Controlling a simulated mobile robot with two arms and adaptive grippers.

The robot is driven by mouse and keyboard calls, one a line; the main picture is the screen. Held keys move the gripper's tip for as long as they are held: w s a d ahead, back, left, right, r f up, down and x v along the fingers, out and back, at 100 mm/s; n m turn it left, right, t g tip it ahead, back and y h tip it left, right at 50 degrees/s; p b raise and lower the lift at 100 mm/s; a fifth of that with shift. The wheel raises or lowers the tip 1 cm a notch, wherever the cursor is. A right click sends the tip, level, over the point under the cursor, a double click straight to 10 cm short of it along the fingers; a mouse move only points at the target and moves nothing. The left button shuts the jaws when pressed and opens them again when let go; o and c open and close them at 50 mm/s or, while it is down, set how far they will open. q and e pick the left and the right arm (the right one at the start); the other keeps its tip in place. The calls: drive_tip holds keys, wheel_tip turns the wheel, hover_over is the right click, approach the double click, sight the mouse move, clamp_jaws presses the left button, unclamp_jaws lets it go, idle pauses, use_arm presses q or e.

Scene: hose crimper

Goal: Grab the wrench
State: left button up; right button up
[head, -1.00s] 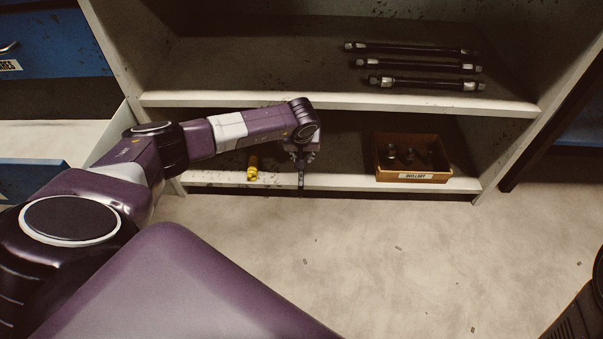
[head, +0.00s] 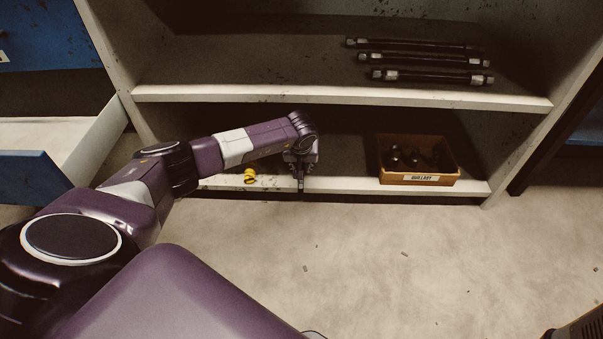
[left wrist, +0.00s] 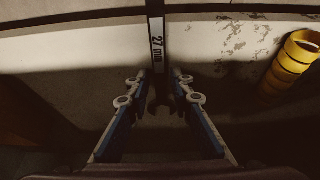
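The wrench (left wrist: 158,45) is a dark bar with a white "27 mm" label in the left wrist view. Its forked end points toward my palm, between the fingers. My left gripper (left wrist: 161,76) is open, with one finger on each side of the wrench and narrow gaps apparent. In the head view my left gripper (head: 300,172) is at the front edge of the lower shelf. The wrench is hard to tell from the dark fingers there.
A yellow ringed cylinder (head: 249,178) stands left of my left gripper; it also shows in the left wrist view (left wrist: 291,62). An orange-brown box (head: 419,180) of dark parts stands right on the lower shelf (head: 345,185). Several dark hoses lie on the upper shelf (head: 340,96).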

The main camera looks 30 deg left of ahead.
use_arm(q)
clamp_jaws()
drive_tip(key=shift+r, duration=0.15)
